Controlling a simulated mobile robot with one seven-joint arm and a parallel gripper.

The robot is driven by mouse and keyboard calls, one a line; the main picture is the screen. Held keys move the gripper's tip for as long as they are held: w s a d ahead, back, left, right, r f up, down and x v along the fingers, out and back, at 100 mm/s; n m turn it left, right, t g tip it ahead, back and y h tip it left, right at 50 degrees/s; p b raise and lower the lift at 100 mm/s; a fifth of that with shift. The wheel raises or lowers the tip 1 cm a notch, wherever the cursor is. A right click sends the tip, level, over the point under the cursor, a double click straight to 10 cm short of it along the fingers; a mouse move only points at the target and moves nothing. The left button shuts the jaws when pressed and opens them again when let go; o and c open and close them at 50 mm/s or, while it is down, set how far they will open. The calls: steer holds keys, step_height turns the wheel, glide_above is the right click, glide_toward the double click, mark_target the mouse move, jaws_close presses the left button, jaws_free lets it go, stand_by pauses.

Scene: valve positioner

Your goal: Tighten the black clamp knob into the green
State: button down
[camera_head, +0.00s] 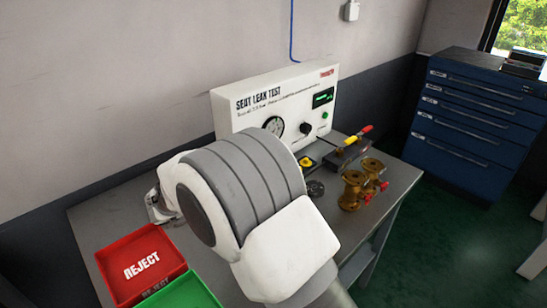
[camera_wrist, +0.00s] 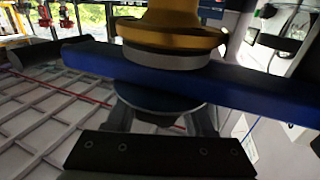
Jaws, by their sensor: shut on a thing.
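In the wrist view my gripper (camera_wrist: 160,122) has its two fingers against a dark round knob (camera_wrist: 160,101), which looks like the black clamp knob. The knob sits against a long blue bar (camera_wrist: 255,86). On the bar's other side are a pale grey ring (camera_wrist: 165,59) and a brass flanged body (camera_wrist: 170,35). In the head view my large white and grey arm covers the clamp and knob; only a small part of the gripper area shows at its left. I cannot see a green mark on the clamp in either view.
A white seat leak test panel (camera_head: 225,118) stands at the back of the grey bench (camera_head: 95,215). Brass valve bodies (camera_head: 352,190) and a small dark disc (camera_head: 316,188) lie right of my arm. A red reject tray (camera_head: 120,250) and green tray (camera_head: 185,292) are at the front left.

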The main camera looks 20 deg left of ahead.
steer(key=m+g+h+p, duration=0.2)
steer(key=g, duration=0.1)
steer(key=m+g+h+p, duration=0.1)
steer(key=shift+s+d+r+m+g+p, duration=0.3)
steer(key=shift+s+p, duration=0.1)
steer(key=m+g+p, duration=0.1)
steer(key=p, duration=0.1)
steer(key=g+h+p, duration=0.1)
steer(key=shift+s+d+m+g+p, duration=0.1)
steer(key=shift+s+m+g+p, duration=0.2)
steer(key=shift+m+p, duration=0.1)
steer(key=shift+f+m+g+h+p, duration=0.15)
steer(key=shift+m+g+h+p, duration=0.15)
steer(key=shift+g+p, duration=0.2)
steer(key=shift+f+g, duration=0.15)
steer(key=shift+g, duration=0.15)
steer(key=shift+c, duration=1.4)
jaws_free()
steer(key=shift+d, duration=0.1)
